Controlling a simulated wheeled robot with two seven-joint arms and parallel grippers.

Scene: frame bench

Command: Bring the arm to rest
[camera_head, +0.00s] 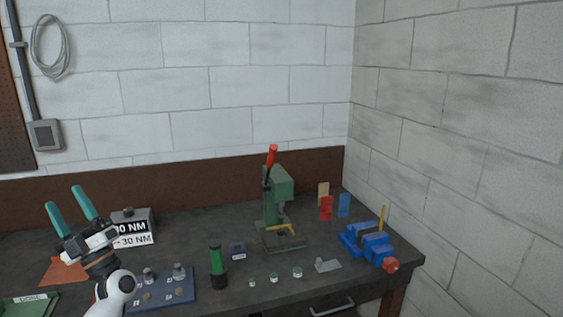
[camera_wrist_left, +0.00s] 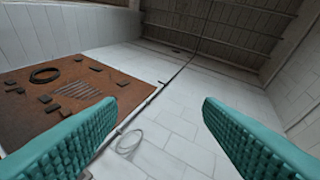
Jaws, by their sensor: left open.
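My left gripper (camera_head: 68,202) is at the left of the head view, raised above the bench with its two teal fingers pointing up. The fingers are spread apart and nothing is between them. In the left wrist view, the same open gripper (camera_wrist_left: 160,125) faces the wall and ceiling, with empty space between its teal pads. My left arm comes up from the lower left, in front of the bench. My right gripper is in neither view.
The dark bench (camera_head: 190,232) holds a labelled grey box (camera_head: 133,228) behind my gripper, a blue plate with knobs (camera_head: 175,288), a green cylinder (camera_head: 217,262), a green press (camera_head: 276,200) and a blue vice (camera_head: 368,243). An orange sheet (camera_head: 62,271) and green tray (camera_head: 28,306) lie left.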

